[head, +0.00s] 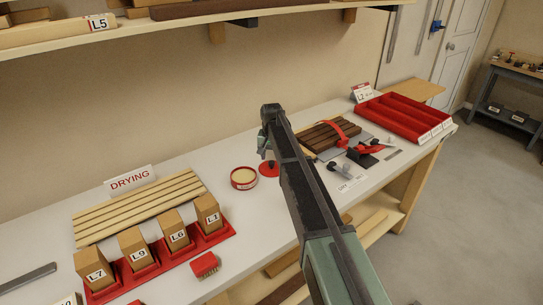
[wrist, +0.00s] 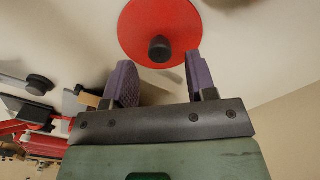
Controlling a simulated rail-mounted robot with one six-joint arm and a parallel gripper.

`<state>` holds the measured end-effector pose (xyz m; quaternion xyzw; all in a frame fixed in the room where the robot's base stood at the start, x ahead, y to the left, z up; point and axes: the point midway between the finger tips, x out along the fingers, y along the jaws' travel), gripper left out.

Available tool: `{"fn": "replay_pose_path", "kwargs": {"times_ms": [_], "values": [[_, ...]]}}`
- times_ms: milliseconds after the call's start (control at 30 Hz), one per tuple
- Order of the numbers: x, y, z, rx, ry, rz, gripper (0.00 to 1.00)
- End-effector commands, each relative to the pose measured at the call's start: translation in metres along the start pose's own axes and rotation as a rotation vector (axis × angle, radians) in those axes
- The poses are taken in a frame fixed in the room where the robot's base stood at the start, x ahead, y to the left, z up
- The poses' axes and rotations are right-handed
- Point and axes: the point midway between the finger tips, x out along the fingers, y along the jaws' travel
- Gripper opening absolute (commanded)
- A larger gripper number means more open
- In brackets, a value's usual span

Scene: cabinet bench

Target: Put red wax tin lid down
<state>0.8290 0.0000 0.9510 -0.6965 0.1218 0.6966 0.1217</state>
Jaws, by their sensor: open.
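The red wax tin lid (head: 269,169) is a flat red disc on the white bench, right of the open tin. In the wrist view the lid (wrist: 185,22) shows at the top, with a dark round knob (wrist: 160,48) at its middle. The round red tin (head: 243,178) stands open with pale wax inside. My gripper (wrist: 162,72) is open and empty, with its two purple-grey fingers spread either side of the knob's line and apart from it. In the head view my gripper (head: 264,147) is over the lid's far side, and the arm hides part of the lid.
A red rack (head: 188,257) with labelled wooden blocks and a red brush (head: 204,264) are at front left. Drying slats (head: 139,207) lie behind. Dark slats (head: 325,138) with a red clamp, and a red divided tray (head: 404,115), are to the right. A shelf (head: 185,24) hangs above.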

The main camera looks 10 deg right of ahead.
Motion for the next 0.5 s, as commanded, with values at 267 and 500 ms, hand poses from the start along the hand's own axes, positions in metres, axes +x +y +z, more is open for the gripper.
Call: {"fn": "replay_pose_path", "kwargs": {"times_ms": [267, 500], "values": [[-0.08, 0.0, 0.0, 0.0, 0.0, 0.0, 0.52], [-0.085, 0.001, 0.004, -0.002, 0.0, 0.0, 0.52]]}}
